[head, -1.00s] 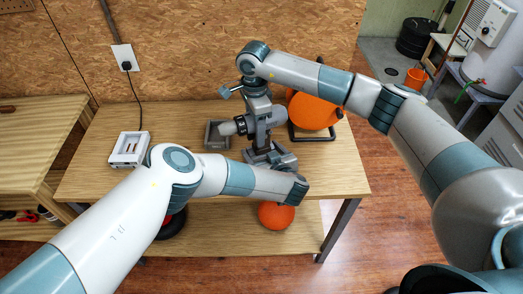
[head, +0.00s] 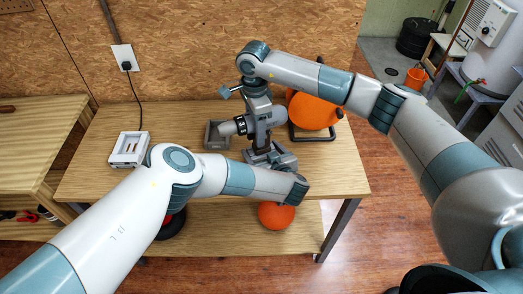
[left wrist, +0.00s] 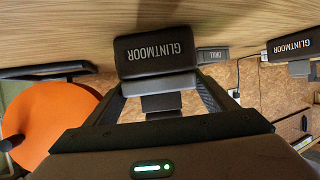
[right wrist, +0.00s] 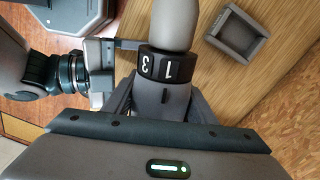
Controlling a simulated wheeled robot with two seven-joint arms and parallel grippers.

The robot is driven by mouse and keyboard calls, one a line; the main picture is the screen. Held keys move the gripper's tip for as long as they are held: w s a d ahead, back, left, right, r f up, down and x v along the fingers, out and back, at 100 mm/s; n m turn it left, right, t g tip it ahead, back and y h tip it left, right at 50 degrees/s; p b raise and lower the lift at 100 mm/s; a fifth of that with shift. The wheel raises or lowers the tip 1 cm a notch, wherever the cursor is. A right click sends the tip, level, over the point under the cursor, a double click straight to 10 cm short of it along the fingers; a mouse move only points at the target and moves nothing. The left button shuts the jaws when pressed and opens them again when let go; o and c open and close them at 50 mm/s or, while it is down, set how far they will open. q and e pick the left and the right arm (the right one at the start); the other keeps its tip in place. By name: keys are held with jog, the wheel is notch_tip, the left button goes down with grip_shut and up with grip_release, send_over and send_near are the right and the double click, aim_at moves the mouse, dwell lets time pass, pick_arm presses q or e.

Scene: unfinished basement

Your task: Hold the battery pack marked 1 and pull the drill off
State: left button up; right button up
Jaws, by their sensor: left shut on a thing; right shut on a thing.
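The drill (head: 273,117) is on its side-on axis above the table, its chuck pointing left in the head view. My right gripper (head: 259,108) comes down from above and is shut on the drill's body. In the right wrist view the drill's dark collar (right wrist: 162,66) shows 1 and 3 between the fingers. My left gripper (head: 268,155) is low at the drill's foot, shut on the dark battery pack (left wrist: 155,52), which reads GLINTMOOR. No 1 shows on the pack. Whether pack and drill still touch I cannot tell.
A small grey open tray (head: 215,137) labelled DRILL stands left of the drill. A white charger (head: 129,149) is at the table's left. An orange round thing (head: 312,112) on a black stand is behind right. Another GLINTMOOR block (left wrist: 293,45) shows in the left wrist view.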

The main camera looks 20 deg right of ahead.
jog(key=c, duration=0.6)
jog(key=shift+w+r, duration=0.1)
jog(key=shift+r, duration=3.05)
pick_arm(q)
jog(key=o, duration=1.2)
jog(key=shift+o, duration=0.3)
